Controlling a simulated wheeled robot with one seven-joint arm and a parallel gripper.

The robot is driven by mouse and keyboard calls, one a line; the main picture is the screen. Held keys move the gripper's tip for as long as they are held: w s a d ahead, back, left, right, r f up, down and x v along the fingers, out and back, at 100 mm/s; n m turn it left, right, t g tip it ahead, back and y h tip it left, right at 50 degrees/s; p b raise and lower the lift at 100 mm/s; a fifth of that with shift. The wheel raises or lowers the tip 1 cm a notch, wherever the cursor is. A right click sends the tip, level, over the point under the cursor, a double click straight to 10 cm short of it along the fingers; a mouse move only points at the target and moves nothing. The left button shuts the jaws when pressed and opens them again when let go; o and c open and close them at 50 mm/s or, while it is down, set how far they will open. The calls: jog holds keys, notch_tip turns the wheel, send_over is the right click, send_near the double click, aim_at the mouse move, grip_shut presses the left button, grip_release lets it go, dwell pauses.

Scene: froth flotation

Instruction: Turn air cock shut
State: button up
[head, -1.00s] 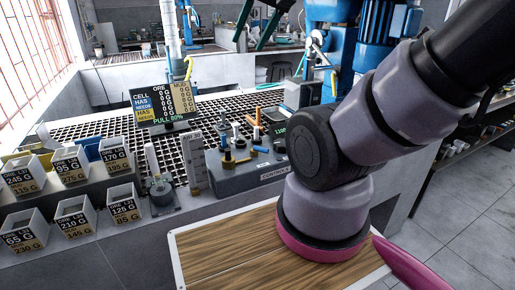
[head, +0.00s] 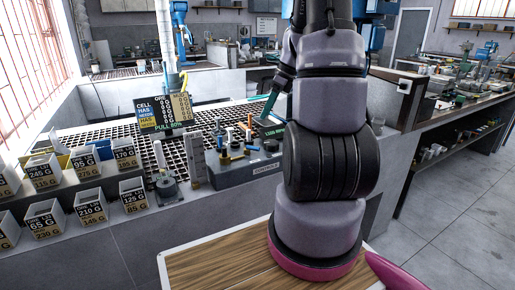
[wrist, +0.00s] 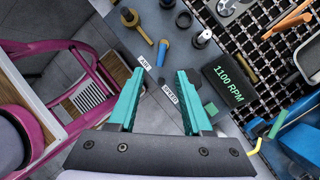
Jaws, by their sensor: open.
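The grey control box (head: 235,170) stands at the bench's front edge. In the wrist view an AIR label (wrist: 145,62) lies beside a brass fitting with a blue handle (wrist: 162,53), which looks like the air cock. Its exact handle angle is hard to tell. My gripper (wrist: 160,74) has two teal fingers, open and empty, over the box, with the blue handle beyond the fingertips in the picture. No contact shows. In the head view my gripper (head: 267,106) is small and partly hidden by my arm.
The 1100 RPM display (wrist: 229,86) is right of the fingers. A metal grate (head: 110,138), a readout screen (head: 165,112) and several weight-marked bins (head: 88,205) are left of the box.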

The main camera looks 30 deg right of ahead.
jog(key=shift+m, duration=0.9)
jog(key=x, duration=0.4)
jog(key=d+x, duration=0.1)
jog(key=x, duration=0.3)
jog(key=s+x, duration=0.1)
jog(key=x, duration=0.3)
jog(key=shift+w+d+f, duration=0.1)
jog(key=shift+d+f, duration=0.1)
jog(key=shift+f, duration=0.45)
grip_shut()
